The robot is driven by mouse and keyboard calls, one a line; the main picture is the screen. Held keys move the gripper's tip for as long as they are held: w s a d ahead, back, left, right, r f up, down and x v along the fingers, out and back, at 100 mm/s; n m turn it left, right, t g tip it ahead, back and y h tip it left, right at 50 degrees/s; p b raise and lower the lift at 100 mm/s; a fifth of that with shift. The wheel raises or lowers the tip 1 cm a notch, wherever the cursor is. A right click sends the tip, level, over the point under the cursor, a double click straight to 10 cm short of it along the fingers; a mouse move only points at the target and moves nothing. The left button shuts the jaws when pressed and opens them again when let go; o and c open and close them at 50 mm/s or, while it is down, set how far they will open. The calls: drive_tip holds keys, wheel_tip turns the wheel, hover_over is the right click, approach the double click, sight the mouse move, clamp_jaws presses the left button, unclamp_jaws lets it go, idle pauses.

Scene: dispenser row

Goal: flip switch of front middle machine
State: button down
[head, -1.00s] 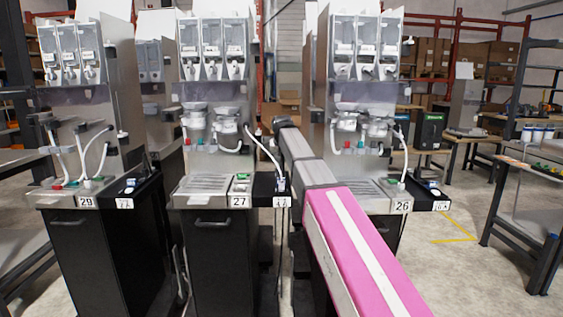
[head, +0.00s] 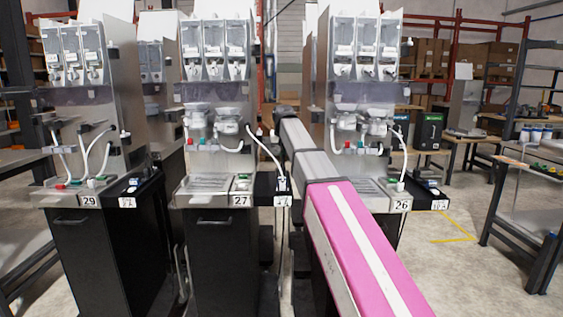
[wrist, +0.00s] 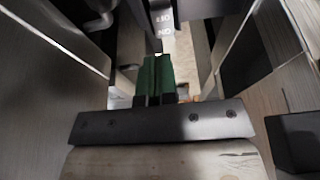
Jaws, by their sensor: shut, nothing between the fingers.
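The front middle machine (head: 215,248), labelled 27, stands in the centre-left of the head view, with a black box (head: 268,187) on its right side. My arm reaches past this machine's right side, and my gripper is not clearly visible in the head view. In the wrist view my gripper (wrist: 157,62) has its two green fingers together, with nothing between them.
Machine 29 (head: 67,240) stands to the left and machine 26 (head: 372,190) to the right. My arm lies in the narrow gap between machines 27 and 26. In the wrist view, panels rise close on both sides of my gripper. Open floor (head: 450,270) lies at the right.

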sight(282, 166)
drive_tip(key=v, duration=0.9)
drive_tip(key=shift+s+r, duration=0.15)
drive_tip(key=shift+r, duration=0.1)
drive_tip(key=x, duration=1.4)
drive_tip(key=shift+w+r, duration=0.15)
drive_tip(key=shift+w, duration=0.2)
drive_tip(key=shift+w+f+g, duration=0.3)
drive_tip(key=shift+w+g, duration=0.05)
drive_tip(key=shift+g, duration=0.05)
drive_tip(key=shift+f+g, duration=0.15)
drive_tip(key=shift+g, duration=0.15)
drive_tip(key=shift+s, duration=0.2)
